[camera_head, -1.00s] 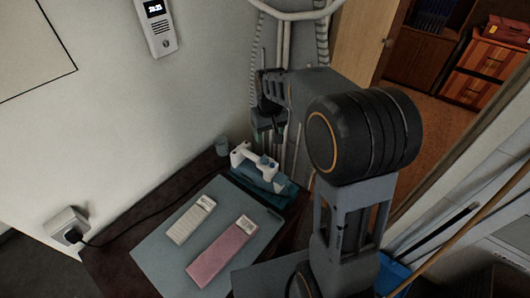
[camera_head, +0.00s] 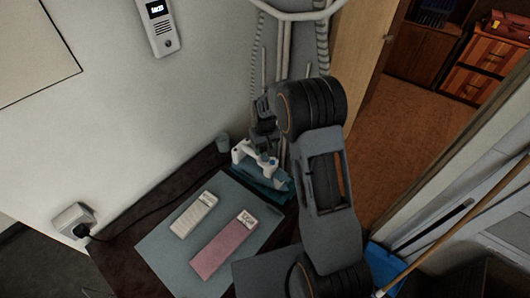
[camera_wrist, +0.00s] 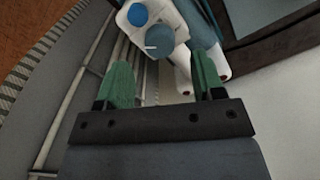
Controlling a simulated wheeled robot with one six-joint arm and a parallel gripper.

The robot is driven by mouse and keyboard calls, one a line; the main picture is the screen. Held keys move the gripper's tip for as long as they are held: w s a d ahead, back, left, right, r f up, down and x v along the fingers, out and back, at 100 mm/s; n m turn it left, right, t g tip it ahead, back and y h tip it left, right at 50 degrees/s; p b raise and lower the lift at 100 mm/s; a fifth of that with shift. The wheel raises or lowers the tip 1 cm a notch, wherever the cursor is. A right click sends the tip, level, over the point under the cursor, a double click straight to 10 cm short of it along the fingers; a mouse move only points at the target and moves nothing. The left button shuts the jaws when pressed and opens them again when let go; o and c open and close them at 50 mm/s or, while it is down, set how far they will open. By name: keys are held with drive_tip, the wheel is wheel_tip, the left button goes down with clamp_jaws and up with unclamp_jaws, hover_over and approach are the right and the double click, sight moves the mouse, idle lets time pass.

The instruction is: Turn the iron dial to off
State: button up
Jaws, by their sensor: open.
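The iron (camera_head: 246,154), white with a teal base, stands at the back end of the dark table. In the wrist view the iron's white body (camera_wrist: 183,30) is at the top. A grey-blue round dial (camera_wrist: 159,43) with a small white mark beside it sits on the iron, with a brighter blue round knob (camera_wrist: 138,15) above it. My gripper (camera_wrist: 162,65) is open, its two green fingers apart, with the dial just beyond and between the fingertips. Nothing is between the fingers. In the head view my gripper is mostly hidden behind my arm, above the iron.
A grey-blue mat (camera_head: 164,256) on the table carries a pale folded strip (camera_head: 190,219) and a pink one (camera_head: 219,254). White pipes of a rack (camera_wrist: 62,115) run close by my gripper's left side.

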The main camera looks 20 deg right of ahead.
sight(265, 155)
drive_tip(key=shift+f, duration=1.8)
drive_tip(key=shift+c, duration=0.4)
drive_tip(key=c, duration=0.9)
drive_tip(key=shift+o, duration=0.2)
